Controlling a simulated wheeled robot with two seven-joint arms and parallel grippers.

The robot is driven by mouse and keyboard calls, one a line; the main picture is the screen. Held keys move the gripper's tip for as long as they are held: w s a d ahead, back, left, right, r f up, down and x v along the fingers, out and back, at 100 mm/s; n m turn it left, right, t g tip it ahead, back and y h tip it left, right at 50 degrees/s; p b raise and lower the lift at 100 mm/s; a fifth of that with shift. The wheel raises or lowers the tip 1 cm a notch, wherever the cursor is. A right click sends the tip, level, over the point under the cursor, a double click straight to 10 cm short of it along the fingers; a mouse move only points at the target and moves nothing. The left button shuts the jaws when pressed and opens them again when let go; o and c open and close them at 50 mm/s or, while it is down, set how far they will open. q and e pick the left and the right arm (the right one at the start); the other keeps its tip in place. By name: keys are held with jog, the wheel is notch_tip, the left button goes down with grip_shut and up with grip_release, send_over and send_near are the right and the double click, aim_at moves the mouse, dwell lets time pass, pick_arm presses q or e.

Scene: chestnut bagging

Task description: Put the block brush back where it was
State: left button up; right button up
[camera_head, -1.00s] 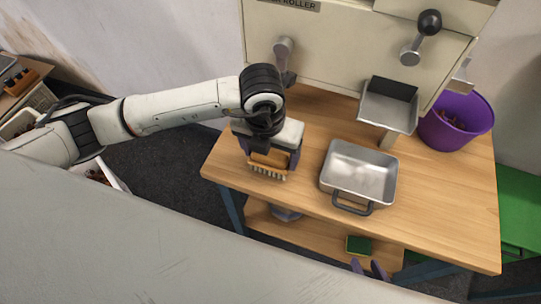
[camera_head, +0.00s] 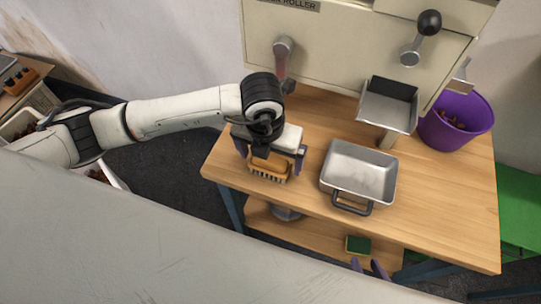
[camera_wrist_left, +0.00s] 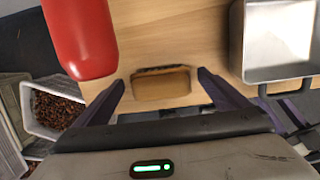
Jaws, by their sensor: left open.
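The block brush (camera_head: 268,170) has a tan wooden body and pale bristles. It is at the front left of the wooden table, and it also shows in the left wrist view (camera_wrist_left: 161,86). My left gripper (camera_head: 271,160) is open over it, with one purple finger on each side. In the left wrist view the fingers (camera_wrist_left: 161,80) stand apart from the brush, with gaps on both sides. Only the purple fingertips of my right gripper (camera_head: 369,268) show at the bottom edge, spread apart with nothing between them.
A metal pan (camera_head: 358,172) stands right of the brush. Behind it is the machine (camera_head: 340,45) with a chute (camera_head: 388,106). A purple bucket (camera_head: 455,122) stands at the right. A green sponge (camera_head: 358,245) lies on the lower shelf.

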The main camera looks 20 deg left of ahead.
aim_at(268, 164)
pick_arm(q)
notch_tip(268, 164, up, 12)
jog(key=s, duration=0.1)
jog(key=shift+s+b, duration=0.4)
jog(key=shift+f, duration=0.1)
